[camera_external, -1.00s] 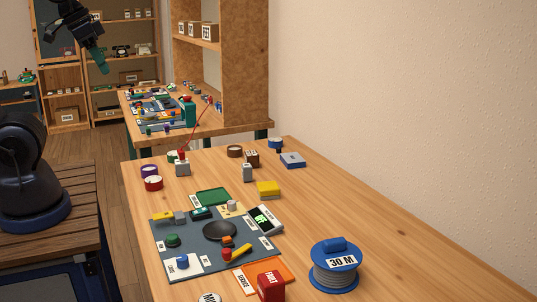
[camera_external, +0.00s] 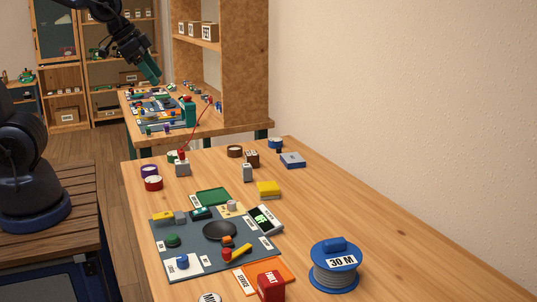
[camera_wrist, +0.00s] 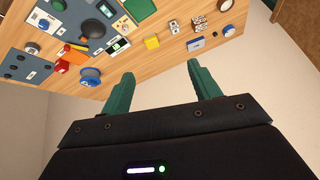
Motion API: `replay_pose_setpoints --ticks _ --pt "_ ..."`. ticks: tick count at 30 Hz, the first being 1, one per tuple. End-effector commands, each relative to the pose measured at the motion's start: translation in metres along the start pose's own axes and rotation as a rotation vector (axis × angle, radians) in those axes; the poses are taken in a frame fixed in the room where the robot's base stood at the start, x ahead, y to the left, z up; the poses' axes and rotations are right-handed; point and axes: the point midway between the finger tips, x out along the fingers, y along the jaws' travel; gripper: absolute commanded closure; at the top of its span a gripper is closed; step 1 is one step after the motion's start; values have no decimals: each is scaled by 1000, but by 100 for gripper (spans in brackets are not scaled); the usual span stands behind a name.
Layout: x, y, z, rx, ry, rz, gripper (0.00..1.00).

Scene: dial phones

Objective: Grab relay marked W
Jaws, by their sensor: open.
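I cannot make out a W on any part, so I cannot tell which thing is the relay. Small block-shaped parts stand on the near table: a grey block (camera_external: 247,173), a dark brown block with pale marks (camera_external: 252,158), and a grey block with a red top (camera_external: 182,168). The brown block also shows in the wrist view (camera_wrist: 199,23). My gripper (camera_external: 150,70) is high in the air at the upper left, far from these parts. In the wrist view its green fingers (camera_wrist: 160,72) are apart with nothing between them.
The near table (camera_external: 400,240) also holds a dark mat (camera_external: 200,260) with several parts, a yellow block (camera_external: 268,188), a blue box (camera_external: 292,160) and a blue cable reel (camera_external: 334,267). A second crowded table and shelves stand behind. The near table's right side is mostly clear.

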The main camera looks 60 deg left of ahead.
Motion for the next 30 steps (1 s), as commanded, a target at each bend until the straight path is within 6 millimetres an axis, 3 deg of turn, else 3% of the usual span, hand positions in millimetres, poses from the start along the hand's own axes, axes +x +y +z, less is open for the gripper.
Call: replay_pose_setpoints --ticks 15,30 --pt "130 -48 -50 377 106 -136 38" --pt "239 -87 -65 830 128 -383 38"
